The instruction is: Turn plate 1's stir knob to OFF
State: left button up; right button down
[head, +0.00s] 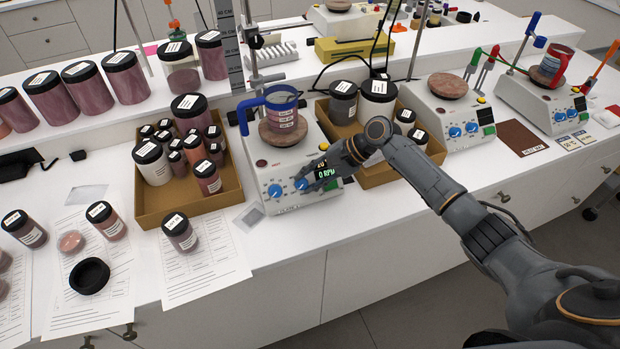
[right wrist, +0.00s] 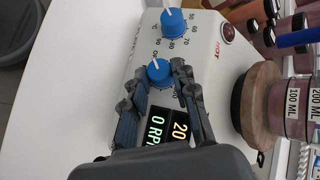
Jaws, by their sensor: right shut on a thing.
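The nearest stirring hot plate (head: 290,205) is a white unit with a round brown top, two blue knobs and a display (head: 325,174). My right gripper (head: 308,179) is at the plate's front, shut on the right-hand stir knob (head: 301,184). In the right wrist view the stir knob (right wrist: 158,71) sits between the fingertips (right wrist: 155,84). The fingers partly hide its scale. The other blue knob (head: 275,191) is untouched to its left. My left gripper is not in view.
A blue-handled beaker (head: 281,111) stands on the plate top. A cardboard tray of jars (head: 229,200) is close on the left; another box (head: 367,181) is on the right, under my right arm. Two similar hot plates (head: 452,105) (head: 541,106) stand farther right.

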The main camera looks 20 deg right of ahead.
jog(key=c, duration=1.1)
grip_release()
jog(key=shift+o, duration=0.2)
jog(key=v, duration=1.2)
jog(key=shift+f, duration=0.1)
